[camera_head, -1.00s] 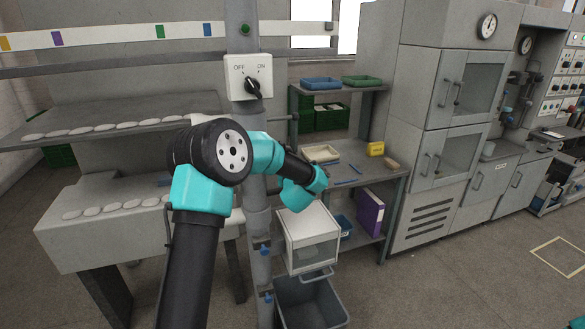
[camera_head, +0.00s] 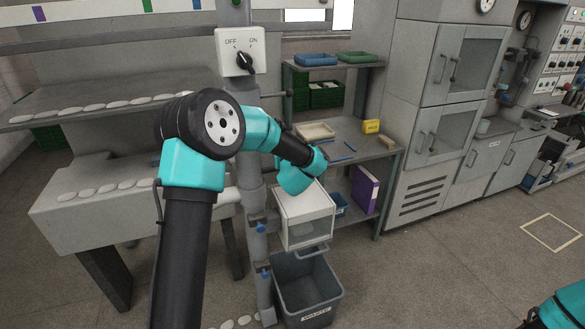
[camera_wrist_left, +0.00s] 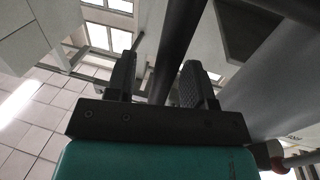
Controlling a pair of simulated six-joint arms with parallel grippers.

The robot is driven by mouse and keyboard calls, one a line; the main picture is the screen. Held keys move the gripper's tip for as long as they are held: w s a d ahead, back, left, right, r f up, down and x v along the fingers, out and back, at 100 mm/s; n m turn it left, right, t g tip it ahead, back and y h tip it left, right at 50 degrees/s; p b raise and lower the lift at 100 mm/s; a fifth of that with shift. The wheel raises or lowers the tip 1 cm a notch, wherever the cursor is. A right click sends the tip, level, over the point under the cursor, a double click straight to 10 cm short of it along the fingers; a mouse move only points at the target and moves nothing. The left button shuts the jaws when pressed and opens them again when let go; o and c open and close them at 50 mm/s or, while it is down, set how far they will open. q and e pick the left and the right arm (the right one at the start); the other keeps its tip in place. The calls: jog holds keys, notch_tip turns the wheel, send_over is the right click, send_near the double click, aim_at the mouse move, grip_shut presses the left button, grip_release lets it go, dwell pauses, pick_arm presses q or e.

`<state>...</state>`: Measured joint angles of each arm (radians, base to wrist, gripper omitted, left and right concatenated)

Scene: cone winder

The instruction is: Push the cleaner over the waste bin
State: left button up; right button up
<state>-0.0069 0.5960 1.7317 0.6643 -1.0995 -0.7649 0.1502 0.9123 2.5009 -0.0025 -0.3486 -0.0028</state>
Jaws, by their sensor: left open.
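The waste bin (camera_head: 309,312) is an open grey tub marked WASTE, on the floor by the grey post. A white box with a clear front (camera_head: 307,230), seemingly the cleaner, sits by the post above the bin's back part. My left arm reaches in from the lower left, and its wrist end is just above and behind the box top. Its gripper fingers cannot be made out in the head view. In the left wrist view my left gripper (camera_wrist_left: 158,80) is open, pointing up, with a dark rod showing between the fingers. Whether it touches the rod is unclear. My right gripper is out of view.
The grey post (camera_head: 253,200) carries an OFF/ON knob panel (camera_head: 241,52) and blue-knobbed clamps. A shelf unit (camera_head: 375,160) with trays and a purple binder (camera_head: 365,190) stands behind to the right. The floor right of the bin is clear.

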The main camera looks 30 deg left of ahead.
pick_arm(q)
jog(key=v, duration=1.4)
jog(key=shift+s+d, duration=0.15)
jog(key=shift+d, duration=0.1)
jog(key=s+d+f+m+g+h, duration=0.25)
jog(key=f+h, duration=0.25)
jog(key=f, duration=0.7)
jog(key=s+d+f+m+g+h, duration=0.25)
jog(key=f+h, duration=0.25)
jog(key=f, duration=0.8)
jog(key=s+d+f+g+h, duration=0.2)
jog(key=s+f+g, duration=0.2)
jog(key=s+f, duration=0.3)
jog(key=s+d+f+g+h, duration=0.2)
jog(key=s+f+g, duration=0.3)
jog(key=s, duration=0.8)
notch_tip(320, 180, down, 3)
jog(key=shift+s+r, duration=0.15)
jog(key=shift+s, duration=0.2)
